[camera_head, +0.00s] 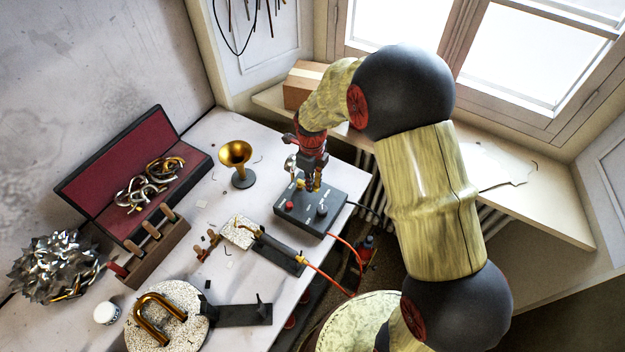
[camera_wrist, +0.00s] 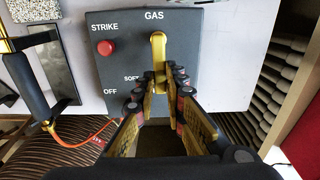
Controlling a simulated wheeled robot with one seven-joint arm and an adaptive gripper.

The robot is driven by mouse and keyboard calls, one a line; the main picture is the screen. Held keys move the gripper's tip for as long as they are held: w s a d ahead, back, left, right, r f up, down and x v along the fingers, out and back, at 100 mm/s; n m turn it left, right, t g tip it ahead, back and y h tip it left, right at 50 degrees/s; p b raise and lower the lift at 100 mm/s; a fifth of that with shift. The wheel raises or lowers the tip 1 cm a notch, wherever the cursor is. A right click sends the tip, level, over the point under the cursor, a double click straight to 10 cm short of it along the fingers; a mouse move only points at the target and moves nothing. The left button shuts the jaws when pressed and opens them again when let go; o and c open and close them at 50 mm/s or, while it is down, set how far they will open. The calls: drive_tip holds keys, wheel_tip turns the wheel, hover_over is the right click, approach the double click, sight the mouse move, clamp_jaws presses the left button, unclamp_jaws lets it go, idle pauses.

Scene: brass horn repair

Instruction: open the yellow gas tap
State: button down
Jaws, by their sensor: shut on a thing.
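The yellow gas tap (camera_wrist: 158,48) sits on the dark control box (camera_wrist: 115,68) under the printed word GAS. Its lever runs from the pivot down the wrist picture, between my fingertips. My gripper (camera_wrist: 161,82) is shut on the lever's lower end, and the fingers hide that end. The words SOFT and OFF are printed to the left of the lever. In the head view my gripper (camera_head: 313,180) points down onto the back part of the control box (camera_head: 325,222), and the tap is mostly hidden there.
An orange hose (camera_head: 345,246) runs to a torch (camera_head: 277,247) on the bench. A brass bell (camera_head: 235,155) stands left of the box. The bench edge lies close to the box's right.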

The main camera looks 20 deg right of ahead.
drive_tip(key=shift+a, duration=0.1)
idle(0.3)
drive_tip(key=c, duration=1.8)
unclamp_jaws()
drive_tip(key=shift+c, duration=0.2)
drive_tip(key=shift+r, duration=0.1)
wheel_tip(320, 180, up, 12)
